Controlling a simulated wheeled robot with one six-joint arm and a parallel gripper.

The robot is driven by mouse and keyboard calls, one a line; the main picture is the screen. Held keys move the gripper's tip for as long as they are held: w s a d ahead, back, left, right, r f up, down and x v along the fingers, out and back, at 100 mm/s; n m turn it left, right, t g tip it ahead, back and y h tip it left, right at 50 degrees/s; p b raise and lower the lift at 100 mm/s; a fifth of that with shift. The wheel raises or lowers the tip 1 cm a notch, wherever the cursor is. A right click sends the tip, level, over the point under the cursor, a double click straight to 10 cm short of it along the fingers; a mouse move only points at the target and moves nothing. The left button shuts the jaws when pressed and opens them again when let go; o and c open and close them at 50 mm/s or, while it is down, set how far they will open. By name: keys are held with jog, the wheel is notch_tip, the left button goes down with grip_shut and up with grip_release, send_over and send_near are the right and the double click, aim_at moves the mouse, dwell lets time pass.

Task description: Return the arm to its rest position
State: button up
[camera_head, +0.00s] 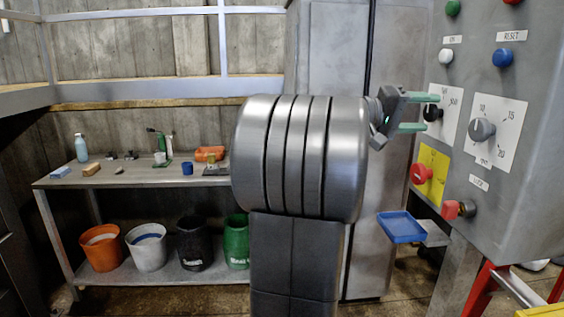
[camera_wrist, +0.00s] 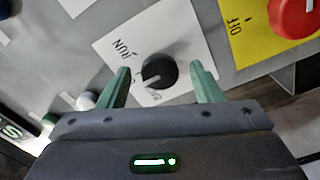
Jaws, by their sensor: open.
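My gripper (camera_head: 408,112) is raised in front of the grey control panel (camera_head: 545,190), with its green fingers pointing right at the panel. In the wrist view, its two fingers (camera_wrist: 162,88) are open and apart, with the black rotary knob (camera_wrist: 160,71) between and beyond them. The knob sits on a white plate (camera_wrist: 118,45) with a "RUN" mark. My gripper holds nothing that I can see.
The panel also carries a red button (camera_head: 421,173) on a yellow plate, a grey dial (camera_head: 482,129), a blue button (camera_head: 502,56) and a red lock knob (camera_head: 458,209). A blue tray (camera_head: 401,227) stands below my gripper. A bench (camera_head: 140,178) stands at the left.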

jog(key=m, duration=0.5)
jog(key=a, duration=0.2)
jog(key=a+b, duration=0.1)
jog(key=a, duration=0.2)
jog(key=shift+s+a, duration=0.2)
jog(key=shift+a, duration=0.05)
